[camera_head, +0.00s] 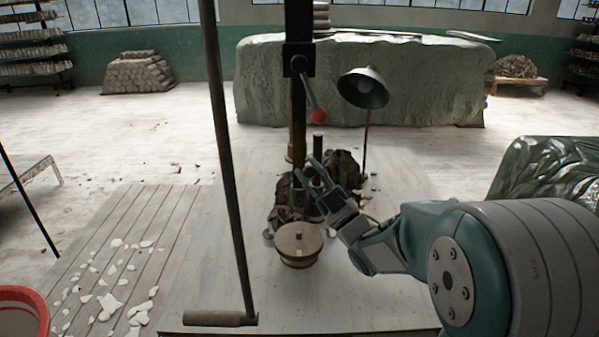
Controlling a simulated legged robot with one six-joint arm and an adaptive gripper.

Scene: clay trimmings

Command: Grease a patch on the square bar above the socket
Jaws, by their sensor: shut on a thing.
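The dark square bar (298,105) stands upright in the middle of the view. A dark block with a bolt (298,60) is clamped around it, with a lever ending in a red knob (318,116). Which part is the socket is unclear; the bar's lower end is partly hidden among dark clutter. My gripper (309,172) reaches in from the right, just right of the bar's lower part. It is shut on a small dark thing (317,183), mostly hidden by the fingers. A dark cylinder (319,144) shows just above the fingers; whether it is the held thing is unclear.
A round wooden lidded tub (298,243) stands in front of the bar. A long crank rod (225,150) crosses the near left. Dark clay lumps (343,168) and a green lamp (363,88) are behind my gripper. Pale trimmings (105,295) litter the left boards.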

